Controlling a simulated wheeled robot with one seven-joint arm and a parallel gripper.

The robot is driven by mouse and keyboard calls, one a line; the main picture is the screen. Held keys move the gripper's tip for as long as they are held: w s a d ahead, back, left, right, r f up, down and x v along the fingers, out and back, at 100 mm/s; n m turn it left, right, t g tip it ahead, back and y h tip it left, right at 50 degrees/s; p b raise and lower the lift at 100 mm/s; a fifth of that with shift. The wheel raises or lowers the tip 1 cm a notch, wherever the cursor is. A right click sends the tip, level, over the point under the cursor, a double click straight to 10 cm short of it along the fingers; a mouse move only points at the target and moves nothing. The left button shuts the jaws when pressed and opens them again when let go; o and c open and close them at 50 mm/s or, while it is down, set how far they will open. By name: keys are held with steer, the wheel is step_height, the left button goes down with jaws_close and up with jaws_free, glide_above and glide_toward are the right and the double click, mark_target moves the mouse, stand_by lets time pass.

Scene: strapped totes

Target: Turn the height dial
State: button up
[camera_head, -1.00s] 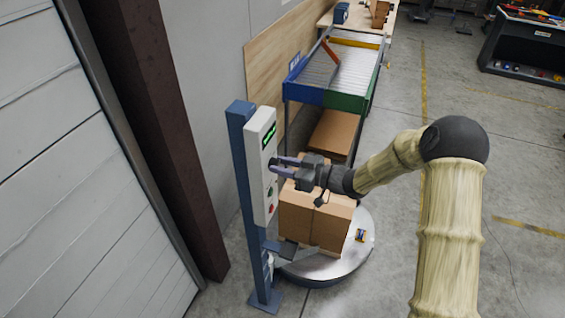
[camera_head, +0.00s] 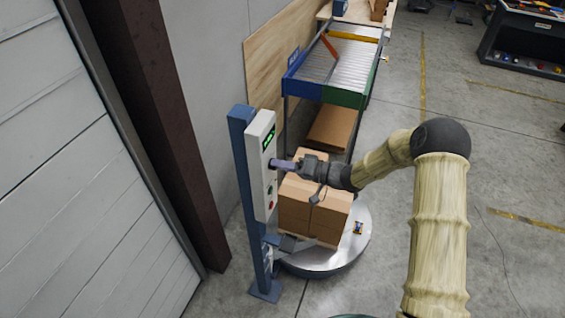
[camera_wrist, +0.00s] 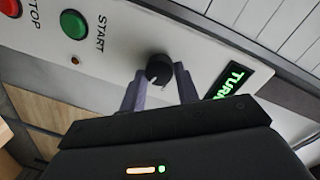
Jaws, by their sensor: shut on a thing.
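The black round height dial (camera_wrist: 159,69) sits on the pale face of the control panel (camera_head: 261,135), below its green-lit display in the head view. My gripper (camera_wrist: 160,82) has one grey finger on each side of the dial and is shut on it. In the head view my gripper (camera_head: 274,164) reaches the panel from the right, its fingers close together and hiding the dial. The dial's pointer mark and setting cannot be read clearly.
A green START button (camera_wrist: 74,24) and a red STOP button (camera_wrist: 10,7) are on the same panel. A cardboard box (camera_head: 313,210) stands on the round turntable (camera_head: 325,258) under my arm. A roller conveyor (camera_head: 340,65) is behind. Open floor lies to the right.

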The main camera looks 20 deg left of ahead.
steer(key=shift+w+m, duration=0.1)
steer(key=shift+m, duration=0.5)
steer(key=o, duration=1)
steer(key=d+b, duration=0.2)
steer(key=d, duration=0.3)
steer(key=d+r+b, duration=0.1)
steer(key=d+b, duration=0.1)
steer(key=d, duration=0.4)
steer(key=d+b, duration=0.2)
steer(key=d, duration=0.4)
steer(key=shift+s+d+r, duration=0.2)
steer(key=shift+s+d, duration=0.05)
